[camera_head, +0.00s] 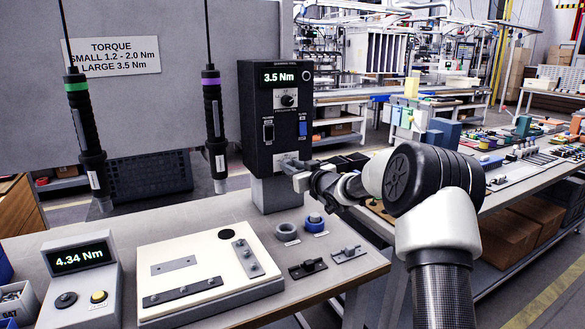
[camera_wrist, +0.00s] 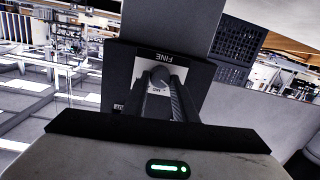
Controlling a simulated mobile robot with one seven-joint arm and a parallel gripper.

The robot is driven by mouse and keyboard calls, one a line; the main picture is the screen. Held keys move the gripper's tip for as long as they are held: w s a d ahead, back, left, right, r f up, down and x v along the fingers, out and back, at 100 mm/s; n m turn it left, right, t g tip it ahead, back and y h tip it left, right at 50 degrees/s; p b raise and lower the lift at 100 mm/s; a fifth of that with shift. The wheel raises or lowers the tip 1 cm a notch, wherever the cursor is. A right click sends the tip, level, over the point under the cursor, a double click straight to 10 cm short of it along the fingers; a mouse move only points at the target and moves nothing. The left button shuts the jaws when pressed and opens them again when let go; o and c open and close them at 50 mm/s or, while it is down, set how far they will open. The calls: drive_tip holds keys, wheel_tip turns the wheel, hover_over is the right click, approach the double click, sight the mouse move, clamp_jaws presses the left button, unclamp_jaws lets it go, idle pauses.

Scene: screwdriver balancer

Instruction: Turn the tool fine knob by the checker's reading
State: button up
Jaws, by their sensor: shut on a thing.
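The black tool controller (camera_head: 275,125) stands at the back of the bench, its display reading 3.5 Nm. My gripper (camera_head: 300,172) is at its lower front. In the wrist view my gripper (camera_wrist: 160,92) is shut on the fine knob (camera_wrist: 159,75), under a plate marked FINE that appears upside down. The fingers and my arm hide most of this knob in the head view. The checker (camera_head: 80,275), a grey box at the front left, reads 4.34 Nm. It has a black knob (camera_head: 66,300) and a yellow button (camera_head: 99,297).
Two screwdrivers hang at the left, one with a green band (camera_head: 80,130), one with a purple band (camera_head: 213,120). A sign (camera_head: 112,55) gives small 1.2 - 2.0 Nm, large 3.5 Nm. A white board (camera_head: 205,265) with metal bars lies on the bench, beside small parts on its right.

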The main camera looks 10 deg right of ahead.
drive_tip(key=o, duration=1)
drive_tip(key=shift+o, duration=0.2)
drive_tip(key=p+v, duration=0.2)
drive_tip(key=v, duration=1.5)
drive_tip(key=shift+s+p, duration=0.15)
drive_tip(key=shift+p, duration=0.2)
drive_tip(key=shift+d, duration=0.2)
